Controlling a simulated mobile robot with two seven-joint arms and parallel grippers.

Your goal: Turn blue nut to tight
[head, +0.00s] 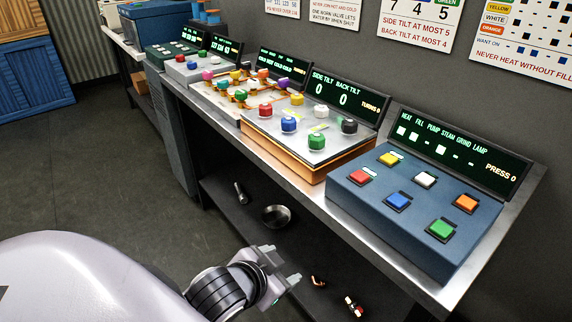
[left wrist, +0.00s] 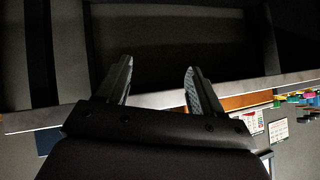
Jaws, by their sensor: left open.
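The blue nut (head: 289,124) stands on the front part of the light top of the tilt panel (head: 325,168). A red nut (head: 265,110) and a green nut (head: 317,140) flank it; yellow, white and black nuts stand behind. The panel's display (head: 340,98) reads side tilt 0, back tilt 0 and turns 0. My left gripper (head: 284,266) is open and empty, in front of the bench and well apart from the blue nut. Its parted fingers also show in the left wrist view (left wrist: 158,75). My right gripper is out of view.
A blue button box (head: 420,240) stands right of the tilt panel. More panels with coloured knobs (head: 235,92) stand to its left. The metal bench edge (head: 290,180) runs between my gripper and the panels. A round dish (head: 276,216) sits below the bench top.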

